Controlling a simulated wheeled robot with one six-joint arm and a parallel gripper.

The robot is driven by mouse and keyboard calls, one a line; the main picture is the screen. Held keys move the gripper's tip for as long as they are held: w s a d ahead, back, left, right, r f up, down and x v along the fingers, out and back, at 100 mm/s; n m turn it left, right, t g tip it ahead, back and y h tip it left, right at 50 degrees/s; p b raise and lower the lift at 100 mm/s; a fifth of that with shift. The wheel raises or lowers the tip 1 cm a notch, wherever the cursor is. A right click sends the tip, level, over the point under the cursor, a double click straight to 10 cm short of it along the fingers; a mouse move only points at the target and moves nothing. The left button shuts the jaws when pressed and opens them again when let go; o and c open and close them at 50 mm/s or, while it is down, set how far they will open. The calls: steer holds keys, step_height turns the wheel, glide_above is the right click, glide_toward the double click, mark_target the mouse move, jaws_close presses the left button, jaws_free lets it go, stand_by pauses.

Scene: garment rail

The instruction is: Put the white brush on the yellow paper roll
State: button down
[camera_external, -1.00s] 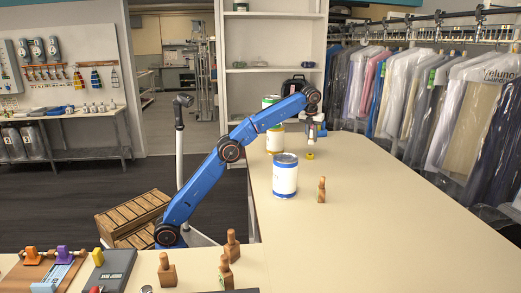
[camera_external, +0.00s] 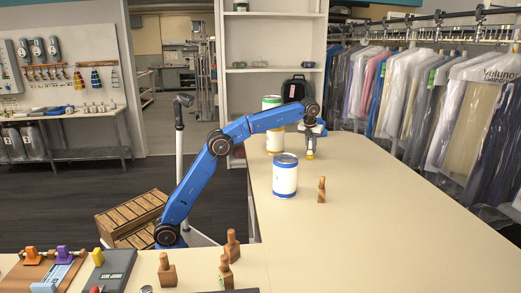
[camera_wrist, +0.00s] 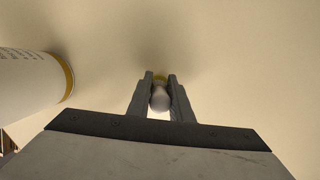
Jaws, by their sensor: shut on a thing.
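In the wrist view my gripper (camera_wrist: 159,92) is shut on the white brush (camera_wrist: 160,101), whose rounded pale end shows between the fingers.
A white can with a blue rim (camera_external: 285,178) stands near my gripper. White cans with yellow and green bands (camera_external: 274,140) stand behind it. A wooden peg-like piece (camera_external: 322,190) is in front. The table's right side is clear, beside hanging garments (camera_external: 450,105).

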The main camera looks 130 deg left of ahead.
mark_target(311, 140)
steer(key=shift+f, duration=0.1)
steer(key=c, duration=1.6)
jaws_free()
steer(key=shift+o, duration=0.2)
steer(key=v, duration=0.6)
steer(key=shift+a, duration=0.1)
steer(key=shift+v, duration=0.85)
